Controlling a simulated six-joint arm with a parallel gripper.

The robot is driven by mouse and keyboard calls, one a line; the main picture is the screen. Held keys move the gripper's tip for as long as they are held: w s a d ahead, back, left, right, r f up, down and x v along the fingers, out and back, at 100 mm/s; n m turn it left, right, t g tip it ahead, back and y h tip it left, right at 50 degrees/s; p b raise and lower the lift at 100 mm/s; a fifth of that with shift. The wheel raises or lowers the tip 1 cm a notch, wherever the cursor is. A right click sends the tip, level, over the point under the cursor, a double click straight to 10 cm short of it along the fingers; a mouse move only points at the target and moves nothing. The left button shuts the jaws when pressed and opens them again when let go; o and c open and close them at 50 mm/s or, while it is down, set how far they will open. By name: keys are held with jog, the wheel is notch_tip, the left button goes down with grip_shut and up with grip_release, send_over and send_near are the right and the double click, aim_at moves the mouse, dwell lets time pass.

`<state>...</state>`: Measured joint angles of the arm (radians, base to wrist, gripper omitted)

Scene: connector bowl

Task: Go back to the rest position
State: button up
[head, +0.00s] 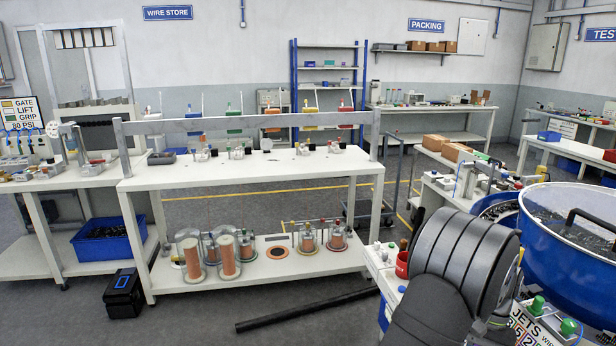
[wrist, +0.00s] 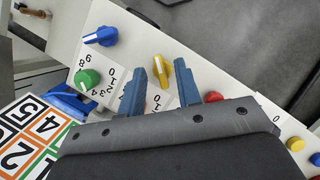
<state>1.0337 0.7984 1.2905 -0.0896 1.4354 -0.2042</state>
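My gripper (wrist: 159,68) shows in the wrist view with its blue-grey fingers apart and nothing held between them. A yellow knob (wrist: 160,72) on a pale panel (wrist: 205,62) shows in the gap between the fingers, with space visible on both sides of it. I cannot tell how far beyond the fingertips it lies. A blue knob (wrist: 101,36) and a green knob (wrist: 88,79) with number dials are to the left. In the head view my dark arm fills the lower right, and my gripper is not visible there.
Open floor lies beyond.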

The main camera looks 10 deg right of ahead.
jog(key=shift+s+a+f, duration=0.1)
jog(key=shift+f, duration=0.15)
jog(key=v, duration=1.7)
jog(key=x, duration=1.7)
jog(key=shift+f, duration=0.2)
jog(key=shift+r+n+g+h, duration=0.3)
jog(key=shift+r+n, duration=0.05)
jog(key=shift+n, duration=0.65)
jog(key=v, duration=1.7)
jog(key=s+a+f+n+h, duration=0.1)
jog(key=f+n, duration=0.1)
jog(key=f, duration=0.2)
jog(key=s+a+f+n+h, duration=0.1)
jog(key=f+n, duration=0.2)
jog(key=f, duration=0.2)
jog(key=s+a+f+n, duration=0.1)
jog(key=f+n, duration=0.1)
jog(key=f, duration=0.3)
jog(key=shift+s+a+n+g+h, duration=0.1)
jog(key=shift+a+n+g+h, duration=0.05)
jog(key=shift+n+g+h, duration=0.2)
jog(key=shift+s+a+f+n+h, duration=0.15)
jog(key=shift+f+n, duration=0.1)
jog(key=shift+f, duration=0.15)
jog(key=shift+s+a+f+n+h, duration=0.1)
jog(key=shift+a+f+n, duration=0.1)
jog(key=shift+f, duration=0.2)
